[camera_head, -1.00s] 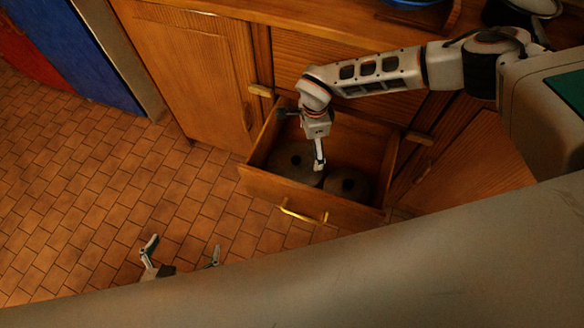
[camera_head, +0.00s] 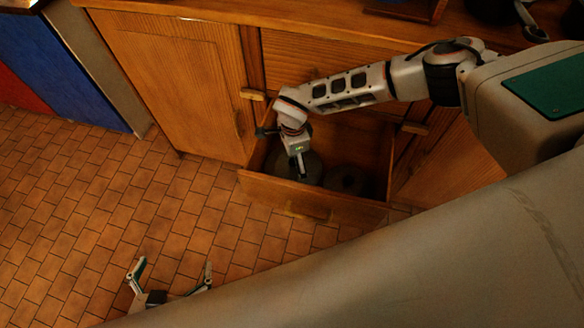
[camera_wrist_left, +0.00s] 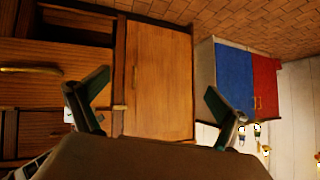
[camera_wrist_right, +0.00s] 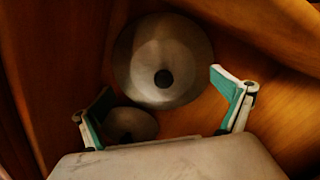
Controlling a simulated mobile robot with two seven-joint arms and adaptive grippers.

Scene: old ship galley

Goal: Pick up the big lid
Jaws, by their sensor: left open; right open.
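The big lid (camera_wrist_right: 140,50) is a round grey lid with a dark knob, lying in the open drawer. In the head view it is the left lid (camera_head: 313,167), partly hidden by my right gripper. My right gripper (camera_head: 300,174) points down over it. In the right wrist view, the open, empty fingers of this gripper (camera_wrist_right: 162,80) spread to either side of the knob; I cannot tell how far above it they are. A smaller lid (camera_wrist_right: 130,122) lies beside it. My left gripper (camera_head: 172,272) is open and empty over the tiled floor, away from the drawer.
The wooden drawer (camera_head: 270,190) stands out from the cabinet, its walls close around both lids and my right gripper. A closed cabinet door (camera_head: 165,85) is left of it. The countertop (camera_head: 330,22) runs above. The tiled floor (camera_head: 90,215) is clear at left.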

